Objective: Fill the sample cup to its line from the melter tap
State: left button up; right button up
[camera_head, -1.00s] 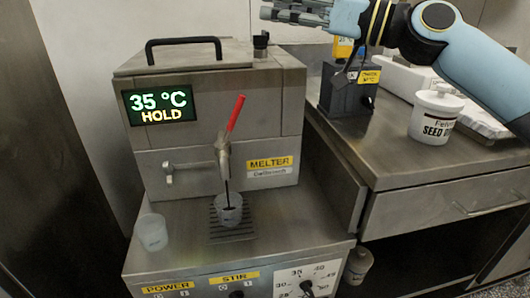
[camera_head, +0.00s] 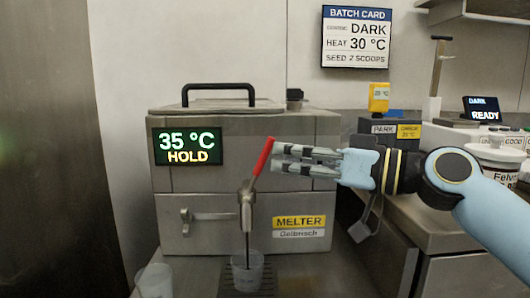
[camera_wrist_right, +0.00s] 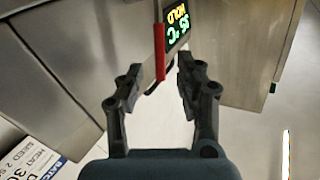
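The sample cup (camera_head: 247,272) stands on the drip grate (camera_head: 226,281) under the tap (camera_head: 246,207) of the steel melter (camera_head: 175,135). A thin dark stream runs from the spout into it; its fill line is too small to make out. The red tap lever (camera_head: 264,156) is tilted up to the right. My right gripper (camera_head: 276,158) is open, its fingers pointing left with the tips just right of the lever. In the right wrist view, the red lever (camera_wrist_right: 160,45) shows ahead, between the open fingers (camera_wrist_right: 160,76). My left gripper is out of view.
A second translucent cup (camera_head: 155,281) stands at the left. The melter display (camera_head: 187,146) reads 35 °C HOLD. A batch card (camera_head: 356,38) hangs on the wall. A PARK block (camera_head: 385,127) and a white seed tub (camera_head: 497,158) stand at the right.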

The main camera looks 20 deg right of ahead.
aim_at(265, 154)
jog(key=shift+x, duration=2.7)
jog(key=shift+c, duration=0.4)
grip_shut()
